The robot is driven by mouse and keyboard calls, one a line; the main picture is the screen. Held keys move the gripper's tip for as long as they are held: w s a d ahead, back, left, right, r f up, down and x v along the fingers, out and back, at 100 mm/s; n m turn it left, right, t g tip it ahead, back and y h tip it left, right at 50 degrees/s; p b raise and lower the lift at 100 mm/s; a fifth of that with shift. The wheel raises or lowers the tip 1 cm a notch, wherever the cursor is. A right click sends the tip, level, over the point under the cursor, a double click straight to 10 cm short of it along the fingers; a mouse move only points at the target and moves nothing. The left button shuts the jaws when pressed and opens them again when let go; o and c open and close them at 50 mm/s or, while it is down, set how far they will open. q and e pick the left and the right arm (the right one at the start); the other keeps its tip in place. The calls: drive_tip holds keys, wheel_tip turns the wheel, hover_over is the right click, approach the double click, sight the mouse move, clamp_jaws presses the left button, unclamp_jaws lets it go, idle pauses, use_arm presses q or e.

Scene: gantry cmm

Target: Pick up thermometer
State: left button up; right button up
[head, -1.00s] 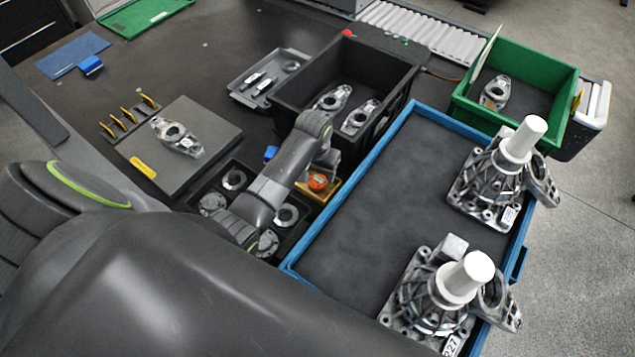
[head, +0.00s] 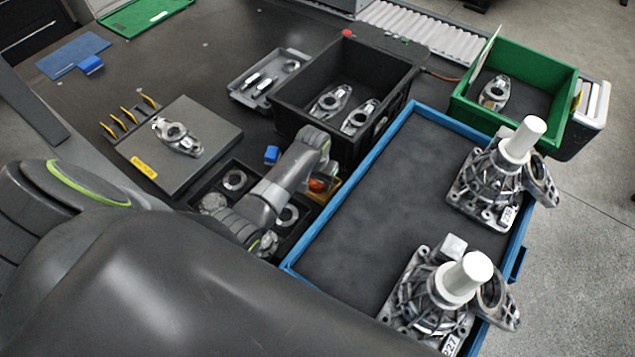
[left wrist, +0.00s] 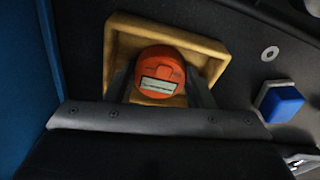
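The thermometer (left wrist: 161,74) is a round orange device with a small grey display, seen from above in the left wrist view. It stands in a shallow yellow-tan wooden holder (left wrist: 216,53). In the head view only part of the orange thermometer (head: 317,185) shows beneath my left wrist. My left gripper (left wrist: 161,90) is over the holder, with one finger on each side of the thermometer. The fingers look apart, and I see no clear grip; their lower ends are partly hidden. My right gripper is not in view.
A blue-rimmed tray (head: 352,190) with two large castings lies just right of the holder. A black bin (head: 290,108) stands behind, and a black parts tray (head: 298,236) is at left. A small blue block (head: 272,154) is nearby.

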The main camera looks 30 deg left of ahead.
sight(317, 182)
use_arm(q)
drive_tip(key=shift+r, duration=0.1)
wheel_tip(317, 182, up, 9)
drive_tip(key=shift+w+r, duration=0.1)
drive_tip(key=shift+r, duration=0.3)
idle(0.3)
